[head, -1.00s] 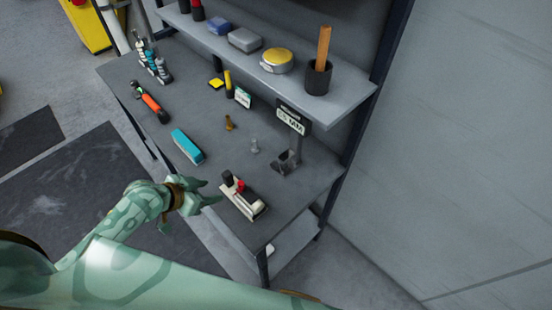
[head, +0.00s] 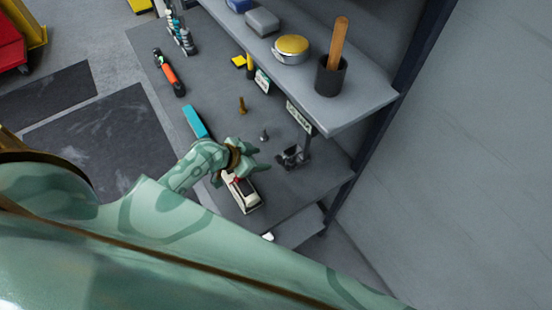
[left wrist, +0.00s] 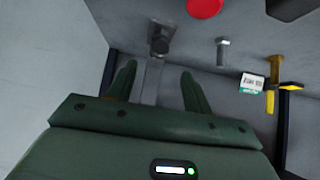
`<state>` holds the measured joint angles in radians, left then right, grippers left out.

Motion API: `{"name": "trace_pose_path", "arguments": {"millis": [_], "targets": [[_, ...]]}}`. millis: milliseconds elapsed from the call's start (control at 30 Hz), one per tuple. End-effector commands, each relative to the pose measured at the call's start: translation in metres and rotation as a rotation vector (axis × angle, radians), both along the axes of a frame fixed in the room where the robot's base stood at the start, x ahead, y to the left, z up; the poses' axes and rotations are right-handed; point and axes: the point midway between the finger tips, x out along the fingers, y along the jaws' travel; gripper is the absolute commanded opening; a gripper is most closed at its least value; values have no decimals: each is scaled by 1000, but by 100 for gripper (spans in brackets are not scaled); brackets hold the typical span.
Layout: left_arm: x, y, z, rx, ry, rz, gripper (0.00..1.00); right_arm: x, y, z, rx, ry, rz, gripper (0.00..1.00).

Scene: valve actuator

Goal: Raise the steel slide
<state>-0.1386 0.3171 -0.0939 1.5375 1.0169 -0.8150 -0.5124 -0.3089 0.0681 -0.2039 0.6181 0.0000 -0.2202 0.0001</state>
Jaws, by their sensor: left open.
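My left gripper (head: 261,162) is open above the bench, over the far end of an off-white box. In the left wrist view its two fingers (left wrist: 158,78) point toward a narrow steel bar (left wrist: 152,82), which I take for the steel slide. The bar shows between the fingers, ending at a dark metal bracket (left wrist: 160,38). No contact shows, and depth is hard to judge. In the head view a dark fixture (head: 292,157) stands just right of the gripper below a small sign (head: 299,116). My right gripper is not in view.
The off-white box (head: 248,201) lies below the gripper, partly hidden; a red button (left wrist: 205,7) shows at the wrist view's top. A silver bolt (head: 264,135) and brass bolt (head: 241,104) stand nearby. The shelf (head: 345,110) overhangs the back. Bare bench (head: 285,205) lies in front.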

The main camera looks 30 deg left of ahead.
Motion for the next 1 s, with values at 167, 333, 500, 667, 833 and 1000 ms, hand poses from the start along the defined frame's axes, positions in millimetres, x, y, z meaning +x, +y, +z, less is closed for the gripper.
{"name": "trace_pose_path", "arguments": {"millis": [167,333,500,667,833,1000], "targets": [[27,-17,-33,-3,1,1,51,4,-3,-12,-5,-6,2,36],[44,-26,-52,-2,1,1,51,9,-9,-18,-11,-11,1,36],[51,-30,-59,-1,-1,1,51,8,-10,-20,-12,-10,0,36],[52,-31,-59,0,-1,-1,51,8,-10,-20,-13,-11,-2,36],[51,-31,-59,-1,-1,0,34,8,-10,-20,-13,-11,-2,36],[51,-30,-59,0,0,0,0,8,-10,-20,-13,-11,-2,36]]}}
